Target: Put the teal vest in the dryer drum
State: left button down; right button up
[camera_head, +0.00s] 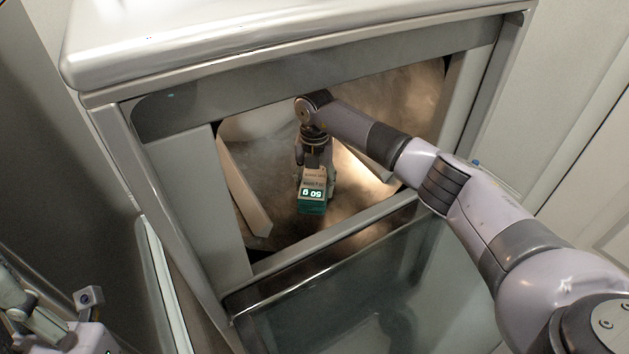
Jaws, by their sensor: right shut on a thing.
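The dryer drum (385,95) is open toward me, a metal cavity with fins and a warm light inside. My right arm reaches in from the right, and my right gripper (315,186) points down inside the drum opening. It is shut on a small box (312,204) with a teal lower part, a tan upper part and "50 g" printed on it. The box looks held above the drum floor, though contact is hard to tell. No teal vest shows as cloth. Part of my left arm shows at the lower left; its fingertips are not clear.
The dryer door (340,310) is folded down in front of the opening, its glass showing. The white dryer top (290,35) overhangs the opening. A drum fin (243,185) stands left of my right gripper. A white panelled door (590,190) is at the right.

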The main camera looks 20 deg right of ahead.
jog(key=shift+f+b, duration=1.15)
jog(key=shift+f, duration=1.4)
jog(key=o, duration=1.4)
notch_tip(320, 180, up, 12)
jog(key=shift+r, duration=0.1)
